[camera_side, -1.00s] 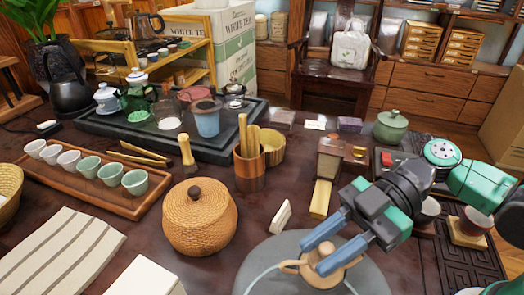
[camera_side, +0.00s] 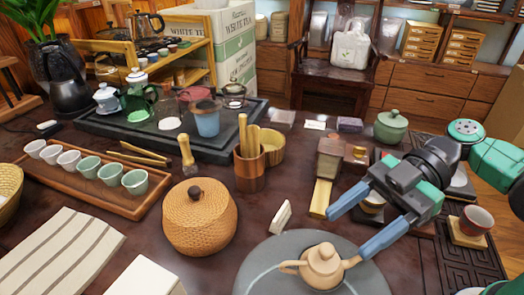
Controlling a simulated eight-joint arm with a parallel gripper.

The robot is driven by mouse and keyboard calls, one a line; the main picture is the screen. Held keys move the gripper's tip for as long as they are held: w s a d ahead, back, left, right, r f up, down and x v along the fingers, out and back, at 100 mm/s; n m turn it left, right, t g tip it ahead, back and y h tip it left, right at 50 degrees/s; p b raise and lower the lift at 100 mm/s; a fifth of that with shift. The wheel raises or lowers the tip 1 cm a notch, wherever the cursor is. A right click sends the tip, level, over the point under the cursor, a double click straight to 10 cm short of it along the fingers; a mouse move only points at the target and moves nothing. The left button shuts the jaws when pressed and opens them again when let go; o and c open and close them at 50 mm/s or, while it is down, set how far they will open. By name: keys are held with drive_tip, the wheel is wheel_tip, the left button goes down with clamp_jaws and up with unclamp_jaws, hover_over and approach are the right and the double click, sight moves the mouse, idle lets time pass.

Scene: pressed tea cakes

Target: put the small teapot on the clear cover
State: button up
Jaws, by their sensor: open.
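The small teapot (camera_side: 323,266) is tan clay with a lid knob. It stands upright on a round grey disc (camera_side: 263,263) with a pale curved line, at the bottom right of the side view. My gripper (camera_side: 347,233) is open and empty, with its two blue fingers spread above and behind the teapot. The right finger's tip is near the teapot's right side in the picture; I cannot tell whether it touches. I cannot make out for sure whether the grey disc is the clear cover.
A woven lidded basket (camera_side: 200,217) stands left of the disc. A white block (camera_side: 281,217) and a tan block (camera_side: 321,198) lie behind it. A wooden tray (camera_side: 73,187) of cups is at left. A green lidded pot (camera_side: 390,127) stands behind my gripper.

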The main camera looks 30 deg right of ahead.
drive_tip(key=v, duration=0.7)
drive_tip(key=w+d+f+m+t+h, duration=0.3)
drive_tip(key=w+d+m+t+h, duration=0.3)
drive_tip(key=m+h, duration=0.7)
drive_tip(key=w+m+t, duration=0.1)
drive_tip(key=w+m, duration=0.1)
drive_tip(key=m, duration=0.3)
drive_tip(key=shift+d+f+h, duration=0.25)
drive_tip(key=shift+d+h, duration=0.05)
drive_tip(key=shift+d, duration=0.1)
